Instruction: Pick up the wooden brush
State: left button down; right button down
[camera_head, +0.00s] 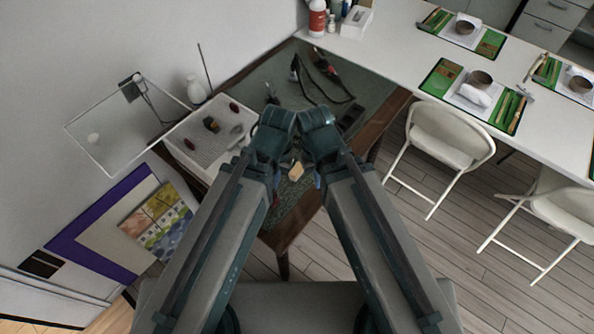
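No wooden brush can be made out for certain. A small tan, wood-coloured object (296,172) shows in the gap between my two arms, over the dark green table top; it is too small and too covered to tell whether it is the brush. My arms come up from the bottom of the view, and their dark joints almost meet over the table. Both grippers are hidden behind my own arm links, so their fingers do not show. Much of the near table top is covered by my arms.
The wooden table (352,92) has a green top with black-corded tools (325,65) at its far end. A white tray (181,152) holds several small objects at its left. A white counter (395,45) and folding chairs (450,135) stand at the right.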

aim_at(295, 173)
jog(key=l+u, duration=0.5)
jog(key=u, duration=0.2)
jog(key=k+l+u, duration=0.15)
jog(key=u, duration=0.2)
jog(key=l, duration=0.1)
